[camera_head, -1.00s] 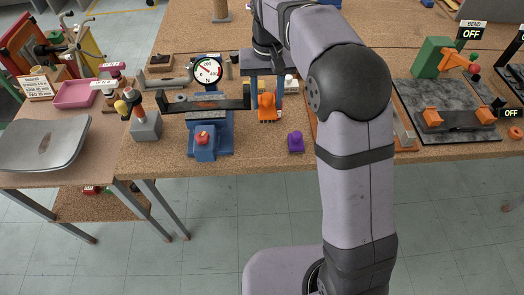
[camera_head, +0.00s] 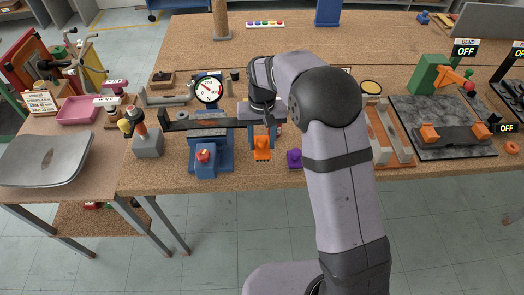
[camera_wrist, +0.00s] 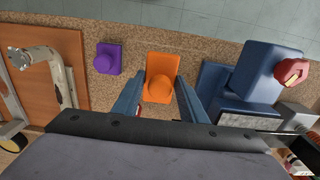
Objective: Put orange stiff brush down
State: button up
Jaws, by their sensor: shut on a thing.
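The orange stiff brush (camera_head: 262,150) is upright near the front of the bench, its dark bristles facing down. In the wrist view the brush (camera_wrist: 160,70) shows as an orange block between my two blue fingers. My gripper (camera_head: 262,133) is above the brush and shut on it; its fingers flank the orange body in the wrist view (camera_wrist: 160,92). The bristle ends are at or close to the bench top; I cannot tell whether they touch.
A purple knobbed block (camera_head: 294,158) stands just right of the brush. A blue fixture with a red knob (camera_head: 204,157) stands to its left, with a dial gauge (camera_head: 208,90) behind. The cork bench (camera_head: 260,178) has a bare strip along its front edge.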

aim_at(262, 139)
jog(key=shift+f+p, duration=0.9)
jog(key=shift+f, duration=2.4)
jog(key=shift+f, duration=0.2)
jog(key=o, duration=1.2)
jog(key=shift+r, duration=0.1)
notch_tip(262, 139, up, 12)
jog(key=b, duration=0.4)
jog(key=shift+r, duration=0.15)
